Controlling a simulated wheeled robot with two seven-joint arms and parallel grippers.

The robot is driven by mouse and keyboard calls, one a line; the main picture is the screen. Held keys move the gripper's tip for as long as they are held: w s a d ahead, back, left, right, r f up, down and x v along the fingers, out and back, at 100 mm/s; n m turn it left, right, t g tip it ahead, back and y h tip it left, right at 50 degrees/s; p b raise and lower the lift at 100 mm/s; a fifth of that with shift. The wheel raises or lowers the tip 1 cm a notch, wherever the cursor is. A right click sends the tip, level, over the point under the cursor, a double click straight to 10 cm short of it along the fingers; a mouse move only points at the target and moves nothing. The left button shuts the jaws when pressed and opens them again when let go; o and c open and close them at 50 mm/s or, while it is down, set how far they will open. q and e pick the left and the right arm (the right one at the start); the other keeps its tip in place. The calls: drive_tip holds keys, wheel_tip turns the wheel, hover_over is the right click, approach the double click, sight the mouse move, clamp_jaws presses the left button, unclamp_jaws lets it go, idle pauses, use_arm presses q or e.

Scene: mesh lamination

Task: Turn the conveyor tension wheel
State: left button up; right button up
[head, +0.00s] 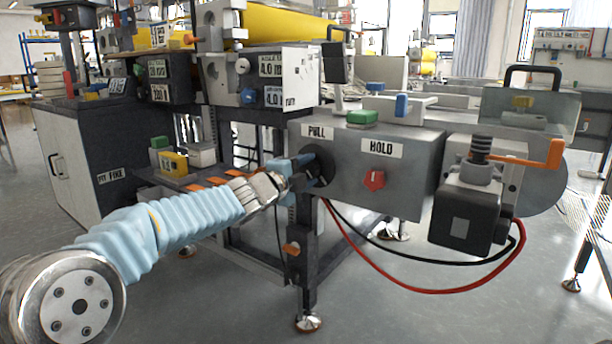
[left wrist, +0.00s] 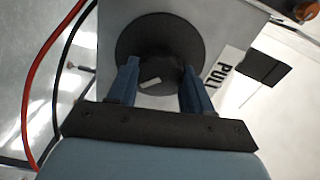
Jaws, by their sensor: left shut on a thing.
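The tension wheel is a black round knob (left wrist: 160,35) on the grey machine box, beside the PULL label. In the left wrist view it fills the upper middle, with a small white mark near its lower part. In the head view the wheel (head: 319,160) is partly hidden behind my left gripper (head: 300,173). My left gripper also shows in the left wrist view (left wrist: 158,85), its two blue fingers on either side of the wheel's hub and shut on it. My right gripper is not in view.
The grey box (head: 412,165) carries a red knob (head: 374,180) under the HOLD label and a green button (head: 362,118) on top. A black motor (head: 467,213) stands at the right, with red and black cables (head: 400,289) hanging below. An orange lever (head: 553,155) juts out.

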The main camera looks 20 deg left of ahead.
use_arm(q)
drive_tip(key=shift+m, duration=0.3)
drive_tip(key=shift+f, duration=0.1)
drive_tip(key=o, duration=1)
drive_tip(key=shift+o, duration=0.2)
drive_tip(key=v, duration=1.3)
drive_tip(key=shift+s, duration=0.35)
